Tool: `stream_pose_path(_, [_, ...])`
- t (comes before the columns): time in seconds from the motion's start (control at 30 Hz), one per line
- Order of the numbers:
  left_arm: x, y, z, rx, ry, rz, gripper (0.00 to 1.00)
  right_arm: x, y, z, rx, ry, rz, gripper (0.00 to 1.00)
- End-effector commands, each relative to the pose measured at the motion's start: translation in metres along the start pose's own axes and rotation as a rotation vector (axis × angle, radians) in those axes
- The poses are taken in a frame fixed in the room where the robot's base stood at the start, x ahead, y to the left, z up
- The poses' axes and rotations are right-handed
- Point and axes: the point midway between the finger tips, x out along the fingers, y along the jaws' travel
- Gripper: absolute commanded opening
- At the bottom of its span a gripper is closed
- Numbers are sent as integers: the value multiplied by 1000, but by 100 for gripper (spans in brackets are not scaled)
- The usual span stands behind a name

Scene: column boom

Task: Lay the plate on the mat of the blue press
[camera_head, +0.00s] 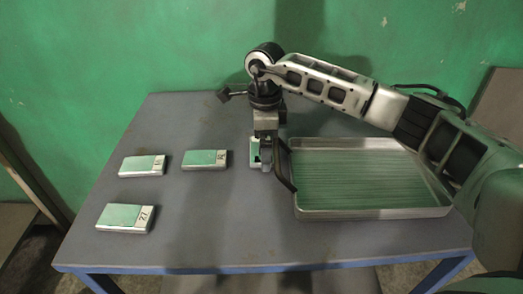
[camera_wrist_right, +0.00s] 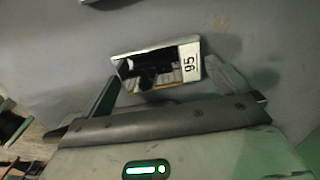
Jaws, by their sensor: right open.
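A small plate (camera_head: 254,152) with a metal rim lies on the grey table, partly hidden under my right gripper (camera_head: 266,168) in the head view. In the right wrist view the same plate (camera_wrist_right: 190,63) shows a dark, mirror-like face and a white two-digit label at one end. My right gripper (camera_wrist_right: 165,85) is open, with one finger near each end of the plate; I cannot tell whether they touch it. No blue press or its mat can be made out in either view. My left gripper is not in view.
Three similar numbered blocks with green tops, at the back left (camera_head: 142,166), middle (camera_head: 205,160) and front left (camera_head: 125,218), lie on the table (camera_head: 215,235). The table's front middle is clear.

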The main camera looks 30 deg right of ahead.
Motion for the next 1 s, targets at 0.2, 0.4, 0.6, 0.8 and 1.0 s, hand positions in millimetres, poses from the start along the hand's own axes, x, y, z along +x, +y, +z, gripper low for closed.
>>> stream_pose_path(0.2, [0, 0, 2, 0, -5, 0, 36, 0, 0, 0, -1, 0, 0, 81])
stream_pose_path(0.4, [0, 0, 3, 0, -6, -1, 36, -2, 0, 1, -1, -3, -3, 41])
stream_pose_path(0.6, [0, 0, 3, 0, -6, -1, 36, -3, -1, 1, -1, -3, -3, 41])
stream_pose_path(0.8, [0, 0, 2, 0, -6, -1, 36, -15, -1, 1, -1, -4, -5, 41])
stream_pose_path(1.0, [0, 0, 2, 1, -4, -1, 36, -40, -1, 1, -1, -4, -6, 40])
